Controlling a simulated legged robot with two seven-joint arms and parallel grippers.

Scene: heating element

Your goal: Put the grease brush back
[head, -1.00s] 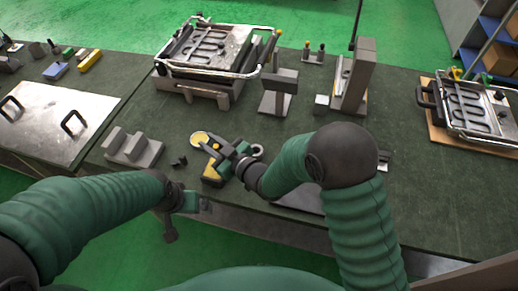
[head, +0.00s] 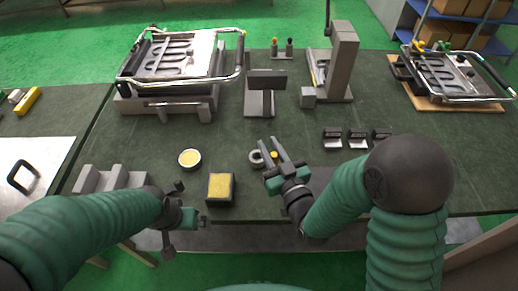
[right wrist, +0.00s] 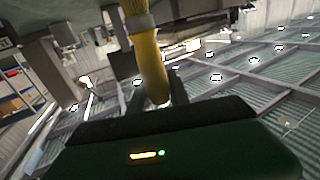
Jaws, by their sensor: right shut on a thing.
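My right gripper (head: 282,158) is shut on the grease brush, above the front middle of the green bench. In the head view only the brush's yellow end (head: 274,154) shows between the fingers. In the right wrist view the brush's yellow handle (right wrist: 150,62) stands between the fingers, with a grey collar above it; its bristles are mostly out of frame. A round tin of yellow grease (head: 190,158) and a dark square box with a yellow top (head: 221,186) stand left of this gripper. My left gripper (head: 176,220) is low at the bench's front edge; its finger gap is unclear.
A grey ring (head: 257,158) lies beside the right gripper. A small stand with two upright tools (head: 282,50) is at the back. A grey post fixture (head: 262,92), a tall bracket (head: 343,62) and several dark clips (head: 357,139) stand around. The bench middle is mostly clear.

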